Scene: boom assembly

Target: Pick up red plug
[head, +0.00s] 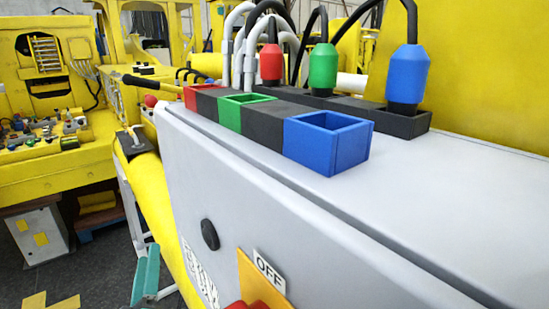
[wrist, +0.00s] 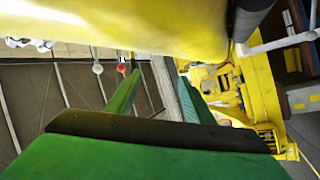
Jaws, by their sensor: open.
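The red plug (head: 271,64) stands upright at the back of the grey cabinet top, with a dark cable rising from it. Its lower end is hidden behind the socket row. The green plug (head: 323,67) and the blue plug (head: 408,74) stand to its right, the blue one in a dark rack (head: 412,124). My gripper (wrist: 160,78) shows in the wrist view with its two green fingers apart and nothing between them. The plugs cannot be made out in that view. I cannot place my gripper against the red plug from these frames.
In front of the plugs is a row of open boxes: red (head: 199,97), green (head: 240,112) and blue (head: 328,142), with dark blocks between. The grey cabinet (head: 440,190) has free top surface at the right. A yellow panel (head: 485,70) stands behind it. White pipes (head: 228,50) rise behind.

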